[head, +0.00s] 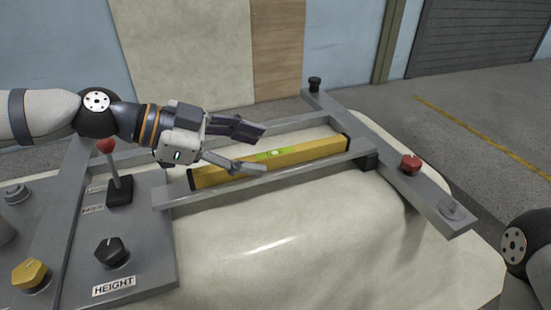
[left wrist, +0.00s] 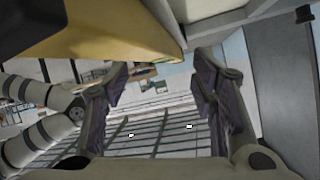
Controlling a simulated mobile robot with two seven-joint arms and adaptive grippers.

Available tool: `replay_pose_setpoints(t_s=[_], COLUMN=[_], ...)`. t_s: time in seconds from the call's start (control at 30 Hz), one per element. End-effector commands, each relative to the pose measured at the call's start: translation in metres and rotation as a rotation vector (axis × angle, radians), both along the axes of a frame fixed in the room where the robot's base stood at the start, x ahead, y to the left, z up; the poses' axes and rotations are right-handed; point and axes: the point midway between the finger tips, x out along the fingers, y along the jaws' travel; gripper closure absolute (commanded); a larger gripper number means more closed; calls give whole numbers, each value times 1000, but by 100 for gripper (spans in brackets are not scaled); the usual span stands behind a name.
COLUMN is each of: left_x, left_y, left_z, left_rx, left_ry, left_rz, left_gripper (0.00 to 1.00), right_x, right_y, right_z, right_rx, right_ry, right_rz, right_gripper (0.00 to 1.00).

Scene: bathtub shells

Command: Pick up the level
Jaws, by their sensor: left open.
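The level (head: 312,152) is a yellow bar with a green vial and dark end caps. In the head view it lies lengthwise between two grey rails on the frame over the white shell. My left gripper (head: 266,150) is open over the left half of the level, with its fingers spread and nothing between them. In the left wrist view the level (left wrist: 110,40) is a large yellow shape at the top, beyond the open fingers of the left gripper (left wrist: 160,85). My right gripper is not in view; only part of my right arm shows at the lower right.
The grey frame (head: 420,195) has a red knob (head: 410,163) and a black knob (head: 315,84) on its right bar. At the left a control panel (head: 150,255) carries a red-topped lever (head: 107,147), a black knob and a yellow knob (head: 30,273). The white shell (head: 300,250) lies below.

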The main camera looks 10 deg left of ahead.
Motion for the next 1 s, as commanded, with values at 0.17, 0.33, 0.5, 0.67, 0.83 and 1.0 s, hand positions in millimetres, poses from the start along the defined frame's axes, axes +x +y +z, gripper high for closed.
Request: replay_pose_setpoints(t_s=[0.17,0.33,0.5,0.67,0.83,1.0], left_x=[13,16,16,16,16,16], left_y=[-24,-29,-29,-29,-29,-29], left_z=[-22,-23,-23,-23,-23,-22], left_rx=[2,0,0,0,0,0], left_ry=[6,3,3,3,3,2], left_rz=[-3,2,1,1,1,0], left_gripper=[48,48,62,98,100,100], right_x=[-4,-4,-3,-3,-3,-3], right_y=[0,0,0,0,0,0], right_z=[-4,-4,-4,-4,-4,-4], right_rx=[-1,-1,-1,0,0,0], right_ry=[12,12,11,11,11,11], right_rz=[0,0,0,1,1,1], right_gripper=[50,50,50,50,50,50])
